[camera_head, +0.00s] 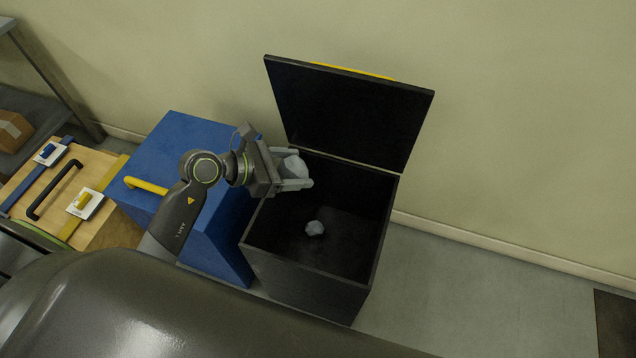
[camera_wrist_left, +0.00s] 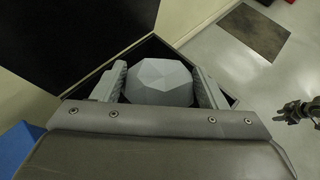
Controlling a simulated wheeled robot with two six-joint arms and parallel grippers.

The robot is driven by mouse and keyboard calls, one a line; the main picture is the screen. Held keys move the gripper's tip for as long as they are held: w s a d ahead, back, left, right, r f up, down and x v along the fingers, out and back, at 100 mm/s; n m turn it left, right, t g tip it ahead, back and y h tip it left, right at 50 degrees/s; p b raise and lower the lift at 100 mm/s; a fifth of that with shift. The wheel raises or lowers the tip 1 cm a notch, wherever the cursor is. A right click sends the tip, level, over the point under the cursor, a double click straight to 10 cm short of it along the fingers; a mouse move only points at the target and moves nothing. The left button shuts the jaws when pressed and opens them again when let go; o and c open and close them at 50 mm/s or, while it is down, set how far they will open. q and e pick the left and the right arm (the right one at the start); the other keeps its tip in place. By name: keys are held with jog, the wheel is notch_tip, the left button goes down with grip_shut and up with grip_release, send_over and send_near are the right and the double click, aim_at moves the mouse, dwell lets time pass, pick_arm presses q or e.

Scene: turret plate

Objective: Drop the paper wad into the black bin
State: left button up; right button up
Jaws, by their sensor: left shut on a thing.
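My left gripper (camera_head: 300,175) is shut on a pale grey, faceted paper wad (camera_head: 294,166). It holds the wad over the left part of the open black bin (camera_head: 308,286). In the left wrist view the wad (camera_wrist_left: 160,82) sits between the two fingers of the left gripper (camera_wrist_left: 162,85). The bin's lid (camera_head: 350,112) stands up against the wall side. My right gripper is not seen in the head view; a dark gripper-like shape (camera_wrist_left: 294,112) shows at the right edge of the wrist view.
A blue bin (camera_head: 205,140) with a yellow handle (camera_head: 146,186) stands left of the black bin, with its lid shut. A wooden box (camera_head: 110,228) with latches is farther left. A shelf holds a cardboard box (camera_head: 12,130). Floor right of the black bin (camera_head: 470,290) is clear.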

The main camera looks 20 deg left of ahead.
pick_arm(q)
jog(key=w+d+f+b, duration=0.1)
jog(key=w+f+b, duration=0.2)
jog(key=f+b, duration=0.2)
jog(key=w+d+f+b, duration=0.2)
jog(key=f+b, duration=0.3)
jog(key=f, duration=0.7)
jog(key=shift+w+d+f+n+y+b, duration=0.25)
jog(key=shift+w+n+y+b, duration=0.1)
jog(key=shift+w, duration=0.15)
pick_arm(e)
jog(key=w+f, duration=0.6)
jog(key=f, duration=0.1)
jog(key=shift+w, duration=0.1)
